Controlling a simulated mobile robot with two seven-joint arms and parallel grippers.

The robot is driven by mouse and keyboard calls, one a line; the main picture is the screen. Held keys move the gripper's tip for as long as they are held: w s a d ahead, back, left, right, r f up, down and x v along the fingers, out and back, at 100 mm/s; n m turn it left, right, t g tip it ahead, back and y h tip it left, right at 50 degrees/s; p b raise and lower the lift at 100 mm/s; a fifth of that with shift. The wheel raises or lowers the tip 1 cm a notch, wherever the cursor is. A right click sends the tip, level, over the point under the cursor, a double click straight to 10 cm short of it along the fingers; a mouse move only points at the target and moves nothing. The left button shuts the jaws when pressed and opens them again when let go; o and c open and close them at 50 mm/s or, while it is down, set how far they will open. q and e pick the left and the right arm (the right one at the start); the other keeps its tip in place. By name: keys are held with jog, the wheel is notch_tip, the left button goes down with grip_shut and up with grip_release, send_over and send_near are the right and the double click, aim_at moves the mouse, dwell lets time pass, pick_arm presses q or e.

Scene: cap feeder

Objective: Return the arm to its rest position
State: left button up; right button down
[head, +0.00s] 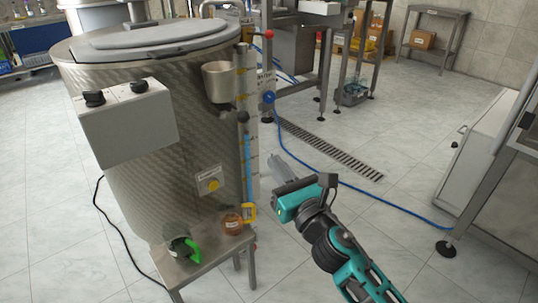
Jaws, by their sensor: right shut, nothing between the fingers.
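My right arm comes in from the bottom right, teal and black. Its right gripper (280,166) points up and away in the middle of the head view, with its grey fingers shut and empty. It appears over the floor, just right of the large steel tank (190,150) and its clear level tube, apparently touching nothing. My left gripper is not in view.
A grey control box (125,125) juts from the tank. A white cabinet (478,150) stands right. Floor between is mostly clear, crossed by a blue hose.

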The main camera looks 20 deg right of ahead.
jog(key=shift+s+d+f, duration=0.1)
jog(key=shift+s, duration=0.35)
jog(key=s+a+f+m+g, duration=0.2)
jog(key=s+f+m+g, duration=0.5)
jog(key=m, duration=1.1)
jog(key=s+a+f+m+g, duration=0.3)
jog(key=s+f+m, duration=0.8)
jog(key=m, duration=0.6)
pick_arm(q)
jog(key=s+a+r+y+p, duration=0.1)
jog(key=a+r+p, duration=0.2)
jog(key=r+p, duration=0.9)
jog(key=p, duration=0.6)
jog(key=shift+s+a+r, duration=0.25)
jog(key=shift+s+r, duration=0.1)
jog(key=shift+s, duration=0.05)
pick_arm(e)
jog(key=d+r+h, duration=0.1)
jog(key=d+r, duration=0.3)
jog(key=r, duration=0.7)
jog(key=shift+s+r+t, duration=0.25)
jog(key=shift+r+t, duration=0.05)
jog(key=shift+t, duration=0.1)
